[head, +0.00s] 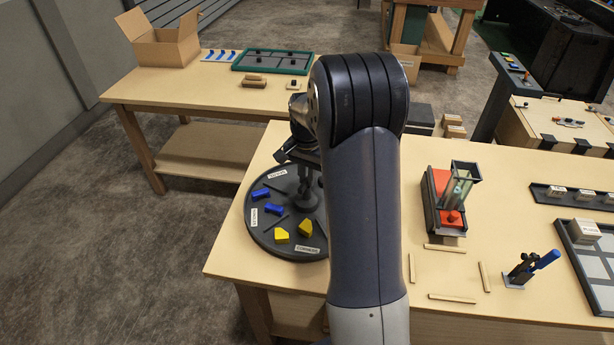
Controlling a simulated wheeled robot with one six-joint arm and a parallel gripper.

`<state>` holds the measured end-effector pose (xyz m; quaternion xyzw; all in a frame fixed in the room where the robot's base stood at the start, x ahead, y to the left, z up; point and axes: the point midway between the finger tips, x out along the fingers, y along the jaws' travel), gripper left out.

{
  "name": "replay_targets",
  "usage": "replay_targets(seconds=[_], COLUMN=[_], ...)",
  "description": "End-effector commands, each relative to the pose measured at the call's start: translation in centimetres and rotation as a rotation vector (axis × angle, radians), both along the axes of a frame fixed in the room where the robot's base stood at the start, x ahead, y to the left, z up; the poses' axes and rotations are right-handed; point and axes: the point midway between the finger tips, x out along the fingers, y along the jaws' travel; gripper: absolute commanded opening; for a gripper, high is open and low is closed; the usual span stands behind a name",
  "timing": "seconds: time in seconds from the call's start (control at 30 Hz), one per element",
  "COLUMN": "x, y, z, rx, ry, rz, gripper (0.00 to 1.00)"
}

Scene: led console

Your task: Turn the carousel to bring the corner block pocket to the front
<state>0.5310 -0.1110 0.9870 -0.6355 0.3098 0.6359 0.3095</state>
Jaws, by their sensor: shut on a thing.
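The carousel (269,237) is a dark round disc at the table's left front corner, with low dividers and white labels. Yellow corner blocks (282,236) lie in its front right part, beside a label (307,249) that seems to read CORNERS. Blue blocks (261,193) lie in its left part, by another label (254,217). A grey central post (307,190) stands on the disc. My gripper (306,168) is shut at the top of this post, apparently on its handle. My arm hides the fingertips in part and the carousel's right side.
A red and grey fixture (441,203) with a clear upright part stands right of my arm. Several wooden strips (445,248) and a blue-handled clamp (530,268) lie nearer the front right. A back table holds a cardboard box (160,42) and a green-edged tray (273,61).

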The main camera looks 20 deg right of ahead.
Motion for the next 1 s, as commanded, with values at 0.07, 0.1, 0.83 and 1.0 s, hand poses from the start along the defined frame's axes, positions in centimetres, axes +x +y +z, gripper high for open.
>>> replay_targets(seconds=[0.07,0.1,0.83,1.0], x=[0.0,0.0,0.0,0.1], y=[0.0,0.0,0.0,0.0], z=[0.0,0.0,0.0,1.1], rx=[0.000,0.000,0.001,0.000], ry=[-0.001,-0.001,-0.001,-0.004], rz=[0.026,0.033,0.035,0.035], gripper=[0.00,0.00,0.35,0.35])
